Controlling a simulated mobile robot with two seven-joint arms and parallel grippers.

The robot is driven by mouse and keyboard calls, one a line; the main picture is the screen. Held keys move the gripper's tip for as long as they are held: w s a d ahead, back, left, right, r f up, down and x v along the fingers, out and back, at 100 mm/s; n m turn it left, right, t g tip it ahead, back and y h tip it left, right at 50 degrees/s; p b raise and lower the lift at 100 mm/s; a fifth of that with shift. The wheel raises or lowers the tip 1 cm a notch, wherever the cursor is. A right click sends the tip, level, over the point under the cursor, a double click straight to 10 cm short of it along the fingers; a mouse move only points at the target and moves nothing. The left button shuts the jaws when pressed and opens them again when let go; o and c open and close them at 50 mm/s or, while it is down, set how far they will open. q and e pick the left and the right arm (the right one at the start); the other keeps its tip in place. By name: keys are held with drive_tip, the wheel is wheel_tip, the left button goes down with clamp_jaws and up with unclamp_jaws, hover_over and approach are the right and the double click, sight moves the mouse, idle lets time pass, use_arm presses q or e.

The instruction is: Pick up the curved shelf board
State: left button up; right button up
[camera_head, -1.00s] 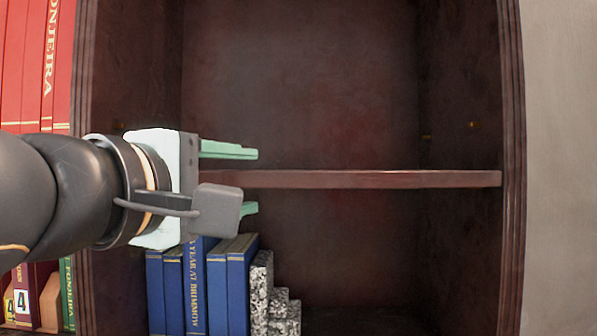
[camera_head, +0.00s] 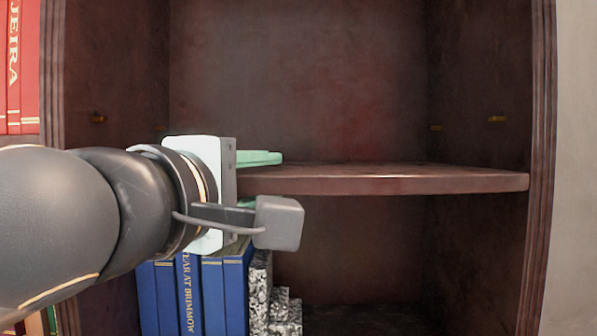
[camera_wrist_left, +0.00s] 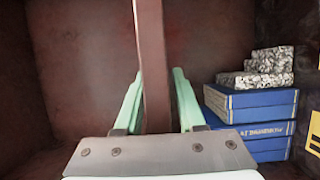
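The curved shelf board (camera_head: 400,181) is dark reddish brown and lies level across the open cabinet in the head view. Its front edge and a strip of its top show. My left gripper (camera_head: 262,180) comes in from the left, at the board's left part, with one green finger above the board and one below. In the left wrist view the board (camera_wrist_left: 152,60) stands edge-on between the two fingers (camera_wrist_left: 158,95), which lie close along both faces and look shut on it. The board's left end is hidden behind my gripper. My right gripper is not in view.
Blue books (camera_head: 212,290) and a grey speckled stepped bookend (camera_head: 272,300) stand below the board at the left. Small brass pegs (camera_head: 497,119) stick out of the side walls above it. The cabinet's right frame (camera_head: 541,200) borders the opening. The space above the board is clear.

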use_arm(q)
clamp_jaws()
idle(0.9)
drive_tip(key=shift+r, duration=0.2)
